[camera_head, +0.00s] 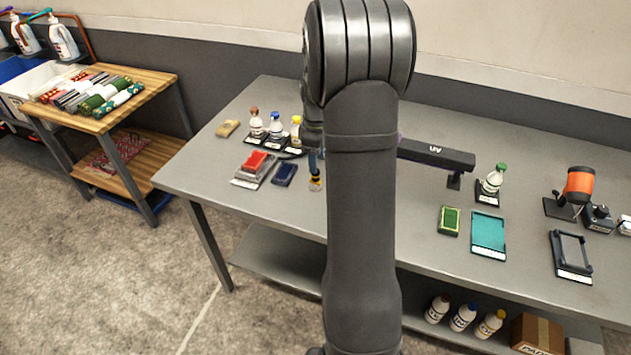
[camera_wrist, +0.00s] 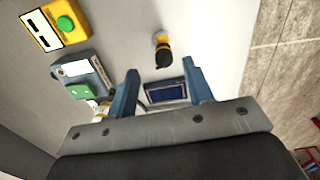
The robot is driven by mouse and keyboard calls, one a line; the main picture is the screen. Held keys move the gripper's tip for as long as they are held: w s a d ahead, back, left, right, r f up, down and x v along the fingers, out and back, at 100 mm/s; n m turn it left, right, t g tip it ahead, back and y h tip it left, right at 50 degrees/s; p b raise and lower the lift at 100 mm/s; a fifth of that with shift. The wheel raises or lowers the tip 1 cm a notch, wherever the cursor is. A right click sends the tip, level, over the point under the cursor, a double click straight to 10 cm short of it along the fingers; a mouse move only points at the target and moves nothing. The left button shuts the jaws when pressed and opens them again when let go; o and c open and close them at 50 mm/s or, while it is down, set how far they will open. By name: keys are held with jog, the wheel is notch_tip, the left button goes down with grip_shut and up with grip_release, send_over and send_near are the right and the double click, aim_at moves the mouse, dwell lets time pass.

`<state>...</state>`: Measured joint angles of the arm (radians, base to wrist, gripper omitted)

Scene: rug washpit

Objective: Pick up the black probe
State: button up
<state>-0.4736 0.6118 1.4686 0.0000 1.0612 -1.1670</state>
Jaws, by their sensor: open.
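In the wrist view, a small black-ended piece with a yellow collar (camera_wrist: 162,48) stands on the grey table, just beyond my fingertips; it looks like the black probe, but I cannot be sure. A small yellow and dark piece (camera_head: 316,184) beside my arm in the head view appears to be the same thing. My gripper (camera_wrist: 161,76) is open, its two blue-grey fingers apart with nothing held. In the head view my arm hides most of the gripper. A device with a dark blue screen (camera_wrist: 166,92) shows between the fingers, below them on the table.
A yellow box with a green button (camera_wrist: 66,24) and a grey device (camera_wrist: 84,74) lie left in the wrist view. In the head view, capped bottles (camera_head: 276,127), a red-topped tray (camera_head: 255,165) and a black UV lamp (camera_head: 437,153) stand on the table (camera_head: 235,205).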

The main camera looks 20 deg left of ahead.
jog(key=f, duration=0.5)
jog(key=shift+s+a+f, duration=0.1)
jog(key=shift+s+f, duration=0.2)
jog(key=shift+f, duration=0.05)
grip_shut()
